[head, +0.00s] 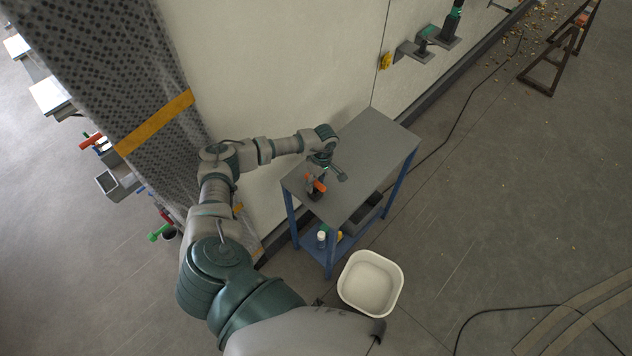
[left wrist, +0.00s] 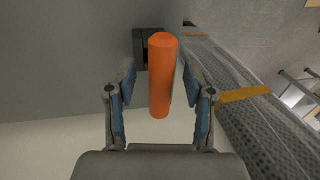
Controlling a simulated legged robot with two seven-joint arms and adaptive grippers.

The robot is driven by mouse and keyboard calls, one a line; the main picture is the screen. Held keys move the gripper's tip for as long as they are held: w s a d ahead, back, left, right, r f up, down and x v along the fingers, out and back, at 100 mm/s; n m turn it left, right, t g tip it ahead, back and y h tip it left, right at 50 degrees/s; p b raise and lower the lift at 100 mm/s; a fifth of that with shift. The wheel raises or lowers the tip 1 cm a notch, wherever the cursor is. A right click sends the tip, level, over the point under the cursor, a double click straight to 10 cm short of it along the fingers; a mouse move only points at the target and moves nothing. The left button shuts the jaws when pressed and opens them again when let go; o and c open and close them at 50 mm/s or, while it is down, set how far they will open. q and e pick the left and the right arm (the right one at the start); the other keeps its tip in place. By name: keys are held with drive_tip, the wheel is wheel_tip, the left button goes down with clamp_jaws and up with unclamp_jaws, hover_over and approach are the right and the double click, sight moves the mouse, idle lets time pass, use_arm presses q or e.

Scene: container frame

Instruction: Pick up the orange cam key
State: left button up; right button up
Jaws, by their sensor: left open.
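The orange cam key (head: 316,184) is on the grey top of a small blue-legged table (head: 368,150), near its left edge, with a dark block at its base. In the left wrist view the orange cam key (left wrist: 162,75) lies along the middle of the picture, between the two fingers. My left gripper (left wrist: 160,100) is open, with a finger on each side of the key and a visible gap to each. In the head view my left gripper (head: 324,160) is just above the key. My right gripper is not in view.
A white tub (head: 370,283) stands on the floor in front of the table. A pale wall (head: 290,70) is behind the table. A dark grey bin (head: 366,208) sits under the tabletop.

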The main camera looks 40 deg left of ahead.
use_arm(q)
drive_tip(key=shift+a+f, duration=0.25)
drive_tip(key=shift+a, duration=0.05)
drive_tip(key=shift+a+f, duration=0.1)
drive_tip(key=shift+a, duration=0.1)
drive_tip(key=shift+c, duration=0.3)
drive_tip(key=shift+d, duration=0.2)
drive_tip(key=c, duration=0.4)
drive_tip(key=shift+d, duration=0.3)
drive_tip(key=c, duration=0.4)
drive_tip(key=shift+d+r, duration=0.3)
clamp_jaws()
drive_tip(key=shift+d, duration=0.2)
drive_tip(key=shift+a+r, duration=0.2)
drive_tip(key=shift+r, duration=0.1)
drive_tip(key=r, duration=0.4)
drive_tip(key=a+r+b, duration=0.1)
drive_tip(key=r, duration=0.3)
drive_tip(key=shift+d+r, duration=0.3)
drive_tip(key=shift+d+r+b, duration=0.15)
drive_tip(key=shift+r+b, duration=0.15)
drive_tip(key=shift+r, duration=0.1)
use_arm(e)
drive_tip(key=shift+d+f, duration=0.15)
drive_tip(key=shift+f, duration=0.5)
